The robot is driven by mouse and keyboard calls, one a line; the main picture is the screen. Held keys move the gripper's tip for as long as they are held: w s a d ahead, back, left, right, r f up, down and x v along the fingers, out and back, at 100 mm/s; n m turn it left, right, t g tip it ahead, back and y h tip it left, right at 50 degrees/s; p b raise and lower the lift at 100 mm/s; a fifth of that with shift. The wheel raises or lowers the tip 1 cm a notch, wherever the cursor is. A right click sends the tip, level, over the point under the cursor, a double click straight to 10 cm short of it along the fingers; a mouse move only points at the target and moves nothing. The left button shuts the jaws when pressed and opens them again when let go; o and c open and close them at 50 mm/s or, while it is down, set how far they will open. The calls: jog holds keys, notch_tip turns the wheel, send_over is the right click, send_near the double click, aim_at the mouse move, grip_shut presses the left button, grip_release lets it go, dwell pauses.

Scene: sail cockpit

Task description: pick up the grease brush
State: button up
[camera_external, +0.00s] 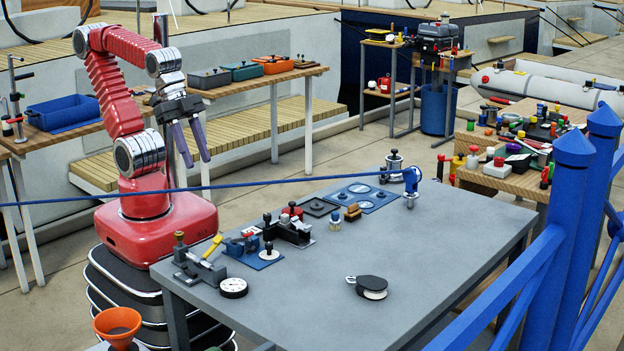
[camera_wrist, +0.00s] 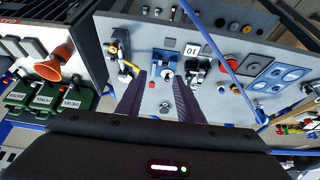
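I cannot tell for certain which item is the grease brush. A small brown wooden block-like piece (camera_external: 352,212) lies on the grey table, beside the blue panel, and could be it. A small upright piece with a tan top and pale lower part (camera_external: 335,221) stands just left of it and could also be it. My gripper (camera_external: 196,162) is raised left of the table's far end, fingers pointing down, apart and empty. In the wrist view its two dark fingers (camera_wrist: 162,77) are spread over the table, touching nothing I can make out.
The grey table (camera_external: 440,255) also carries a yellow-handled clamp (camera_external: 208,265), a dial gauge (camera_external: 233,287), a black pulley block (camera_external: 369,287) and a blue panel (camera_external: 363,197). A blue rope (camera_external: 270,182) crosses above its far side. The table's right half is mostly clear.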

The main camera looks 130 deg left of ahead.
jog(key=shift+o, duration=1.4)
